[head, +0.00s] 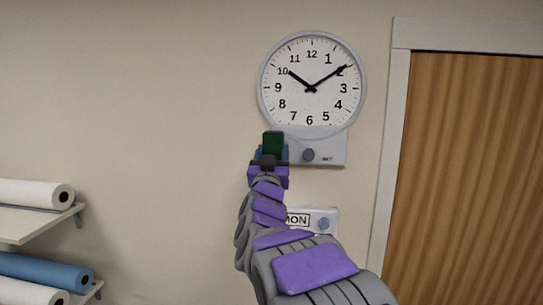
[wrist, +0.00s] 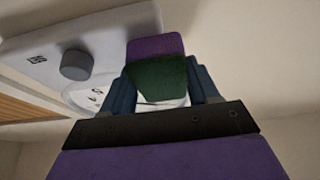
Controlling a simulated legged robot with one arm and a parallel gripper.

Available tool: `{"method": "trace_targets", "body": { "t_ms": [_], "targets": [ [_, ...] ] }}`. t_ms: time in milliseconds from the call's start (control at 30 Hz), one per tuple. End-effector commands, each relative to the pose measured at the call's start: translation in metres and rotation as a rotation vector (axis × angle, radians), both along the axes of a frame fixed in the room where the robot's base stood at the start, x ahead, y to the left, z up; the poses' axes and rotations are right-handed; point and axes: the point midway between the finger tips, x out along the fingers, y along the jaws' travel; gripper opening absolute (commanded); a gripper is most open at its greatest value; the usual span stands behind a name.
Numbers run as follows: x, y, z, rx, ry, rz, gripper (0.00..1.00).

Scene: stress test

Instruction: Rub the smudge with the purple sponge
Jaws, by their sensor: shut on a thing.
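My gripper (head: 272,156) is shut on the purple sponge, in front of the lower left of the wall clock. In the wrist view the sponge (wrist: 155,46) shows a purple part and a dark green face between the blue fingers of my gripper (wrist: 163,88). In the head view only the dark green side of the sponge (head: 273,142) shows above the fingers. I cannot make out the smudge in either view. I cannot tell whether the sponge touches the clock or wall.
The round clock (head: 312,60) has a grey panel with a dark knob (head: 308,155) below it. A lower panel (head: 325,214) carries a knob and a day label, partly hidden by my arm. Shelves with rolls (head: 38,193) stand left, a wooden door (head: 470,170) right.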

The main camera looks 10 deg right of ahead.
Motion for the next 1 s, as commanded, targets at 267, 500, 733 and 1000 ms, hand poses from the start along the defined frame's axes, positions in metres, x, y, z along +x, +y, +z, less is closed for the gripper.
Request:
{"method": "trace_targets", "body": {
  "t_ms": [267, 500, 733, 1000],
  "targets": [
    [0.005, -0.002, 0.000, 0.000, 0.000, 0.000, 0.36],
    [0.008, -0.003, 0.000, 0.000, 0.000, -0.001, 0.36],
    [0.006, -0.011, -0.002, 0.001, 0.000, -0.002, 0.36],
    [-0.001, -0.032, -0.003, 0.001, -0.001, -0.003, 0.36]
  ]
}}
